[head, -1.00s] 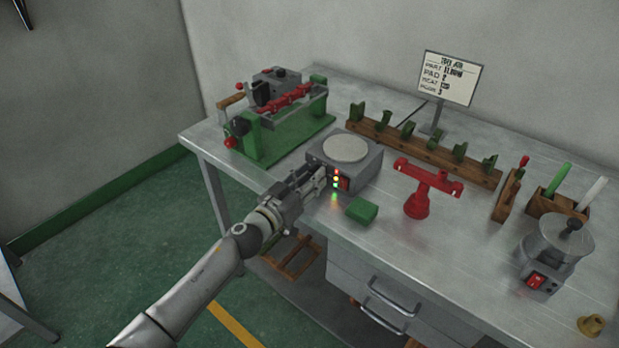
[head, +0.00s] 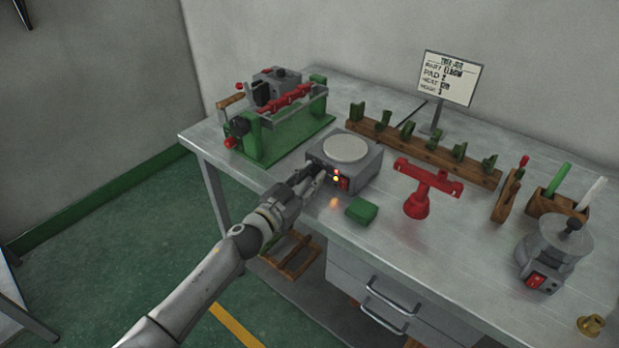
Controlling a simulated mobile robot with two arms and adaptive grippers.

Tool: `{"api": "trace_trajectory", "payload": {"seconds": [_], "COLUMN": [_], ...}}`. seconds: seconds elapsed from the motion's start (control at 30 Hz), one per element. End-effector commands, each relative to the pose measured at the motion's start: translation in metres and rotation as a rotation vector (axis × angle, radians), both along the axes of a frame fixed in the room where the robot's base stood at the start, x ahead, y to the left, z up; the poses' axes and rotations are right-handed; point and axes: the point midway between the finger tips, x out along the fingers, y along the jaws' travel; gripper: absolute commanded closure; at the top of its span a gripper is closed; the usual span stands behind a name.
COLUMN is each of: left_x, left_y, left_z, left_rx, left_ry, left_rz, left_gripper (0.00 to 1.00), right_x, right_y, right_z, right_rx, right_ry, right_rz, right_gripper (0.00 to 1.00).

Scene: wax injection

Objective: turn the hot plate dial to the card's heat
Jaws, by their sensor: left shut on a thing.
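The hot plate (head: 372,163) is a grey box with a round pale plate on top, standing near the table's front edge. Its front face has a red switch (head: 344,184) and a small lit yellow-orange lamp (head: 336,179). My left gripper (head: 318,176) is at the left of that face, shut on the dial, which its fingers hide. The dial's pointer and marks cannot be seen. The job card (head: 449,80) stands on a post at the back; its heat line is too blurred to read surely. My right gripper is not in view.
A green block (head: 361,211) lies right in front of the hot plate. A red stand (head: 418,202) is to its right and a green-based machine (head: 290,140) to its left. A wooden rack (head: 425,148) of green pieces is behind. A grey pot (head: 553,250) stands far right.

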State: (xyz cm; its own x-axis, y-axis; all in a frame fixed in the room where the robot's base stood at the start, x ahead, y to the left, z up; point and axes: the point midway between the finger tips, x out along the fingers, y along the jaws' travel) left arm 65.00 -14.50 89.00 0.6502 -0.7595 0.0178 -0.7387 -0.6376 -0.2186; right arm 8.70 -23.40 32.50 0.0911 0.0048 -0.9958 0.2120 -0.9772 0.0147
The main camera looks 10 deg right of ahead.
Motion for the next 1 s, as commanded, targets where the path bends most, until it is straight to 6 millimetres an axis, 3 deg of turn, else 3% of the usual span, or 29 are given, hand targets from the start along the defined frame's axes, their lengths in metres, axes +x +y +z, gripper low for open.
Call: {"api": "trace_trajectory", "payload": {"seconds": [0.43,0.97,1.0], "left_x": [0.0001,0.0001,0.0001], "left_y": [0.0001,0.0001,0.0001], "left_z": [-0.0005,-0.0004,-0.0004], "left_rx": [0.134,0.151,0.151], "left_ry": [-0.173,-0.194,-0.194], "left_rz": [0.001,0.000,0.000], "left_gripper": [0.99,0.99,0.71], "right_x": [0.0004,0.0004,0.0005], "right_y": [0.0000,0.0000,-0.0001], "right_z": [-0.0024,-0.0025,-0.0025], "right_rx": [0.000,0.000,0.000], "right_ry": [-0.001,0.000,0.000], "right_rz": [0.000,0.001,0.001], "right_gripper": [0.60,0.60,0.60]}}
